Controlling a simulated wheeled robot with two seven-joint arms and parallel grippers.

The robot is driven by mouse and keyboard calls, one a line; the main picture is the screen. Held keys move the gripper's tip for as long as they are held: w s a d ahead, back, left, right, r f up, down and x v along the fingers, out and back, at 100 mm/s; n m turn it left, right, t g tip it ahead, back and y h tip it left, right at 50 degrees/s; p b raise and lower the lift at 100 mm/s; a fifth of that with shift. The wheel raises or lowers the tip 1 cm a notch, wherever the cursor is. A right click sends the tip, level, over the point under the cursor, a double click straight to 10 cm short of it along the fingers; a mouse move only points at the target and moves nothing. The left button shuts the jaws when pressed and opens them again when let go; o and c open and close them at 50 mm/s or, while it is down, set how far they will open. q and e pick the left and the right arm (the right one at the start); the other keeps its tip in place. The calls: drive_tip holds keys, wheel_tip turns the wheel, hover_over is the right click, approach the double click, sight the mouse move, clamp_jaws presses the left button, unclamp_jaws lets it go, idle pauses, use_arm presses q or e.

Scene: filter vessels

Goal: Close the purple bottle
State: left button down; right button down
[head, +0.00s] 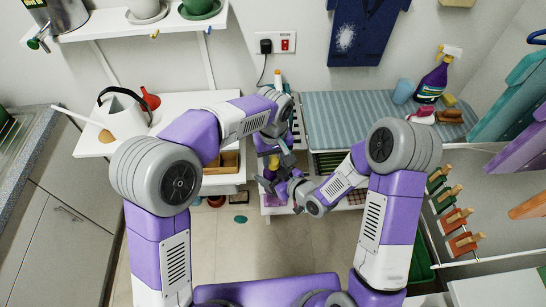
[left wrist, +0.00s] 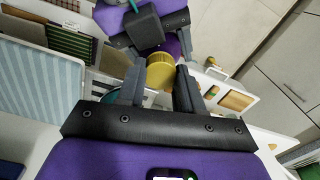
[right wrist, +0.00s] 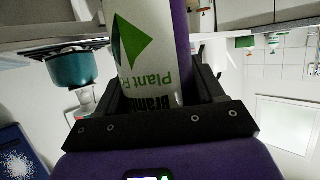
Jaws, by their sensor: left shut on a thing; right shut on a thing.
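The purple bottle (right wrist: 184,40) has a white label with green print and fills the space between the fingers of my right gripper (right wrist: 150,85), which is shut on it. In the left wrist view, part of the purple bottle (left wrist: 172,46) shows beyond a yellow cap (left wrist: 160,74). My left gripper (left wrist: 160,82) is shut on this cap. In the head view, the yellow cap (head: 273,163) sits between both grippers, above the bottle. The cap is in line with the bottle's top; I cannot tell whether it is seated, as the neck is hidden.
A striped blue mat covers the table (head: 340,112) behind and to the right. A white side table (head: 185,105) with a watering can (head: 122,108) stands at the left. A spray bottle (head: 434,80) stands at the back right. Floor is clear at front left.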

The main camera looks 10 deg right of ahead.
use_arm(q)
drive_tip(key=c, duration=0.7)
unclamp_jaws()
drive_tip(key=shift+c, duration=0.2)
drive_tip(key=shift+r, duration=2.25)
drive_tip(key=shift+c, duration=0.3)
drive_tip(key=shift+r+n, duration=1.1)
drive_tip(key=shift+r, duration=0.7)
drive_tip(key=shift+f, duration=0.15)
drive_tip(key=shift+f, duration=3.95)
